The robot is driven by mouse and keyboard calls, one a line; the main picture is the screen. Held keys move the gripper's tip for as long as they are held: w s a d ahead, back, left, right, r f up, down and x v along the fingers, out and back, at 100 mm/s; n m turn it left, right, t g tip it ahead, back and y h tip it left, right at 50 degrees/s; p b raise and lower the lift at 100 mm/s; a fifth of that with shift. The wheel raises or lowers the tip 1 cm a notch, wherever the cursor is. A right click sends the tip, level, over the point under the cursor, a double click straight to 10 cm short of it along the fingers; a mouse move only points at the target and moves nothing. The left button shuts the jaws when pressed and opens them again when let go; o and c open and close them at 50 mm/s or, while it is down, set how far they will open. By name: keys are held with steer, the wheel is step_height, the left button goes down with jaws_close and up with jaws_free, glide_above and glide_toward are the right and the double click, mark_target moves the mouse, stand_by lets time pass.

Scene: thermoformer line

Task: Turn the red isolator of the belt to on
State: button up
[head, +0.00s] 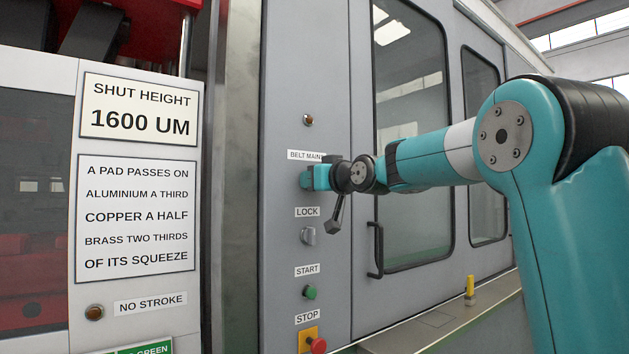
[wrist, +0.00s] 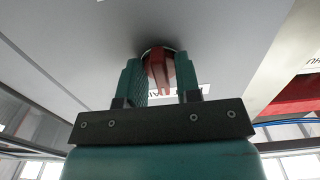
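The red isolator (wrist: 160,68) shows in the wrist view on the grey panel, its red handle between my two fingers. My gripper (wrist: 161,84) is open around the handle, with a teal finger on each side. A little room seems to show between the handle and the fingers. In the head view my gripper (head: 308,179) is at the panel just below the "BELT MAIN" label (head: 305,155). There it hides the isolator, so the handle's on or off position cannot be read from that view.
Below on the same panel are the LOCK switch (head: 308,236), a green START button (head: 310,292) and a red STOP button (head: 317,346). An indicator (head: 308,120) sits above. A door handle (head: 375,250) stands out to the right, under my arm. Signs (head: 137,218) hang at left.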

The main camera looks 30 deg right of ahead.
steer(key=shift+o, duration=0.2)
steer(key=shift+s, duration=0.1)
steer(key=s+b, duration=0.4)
steer(key=s, duration=1.3)
steer(key=shift+d, duration=0.3)
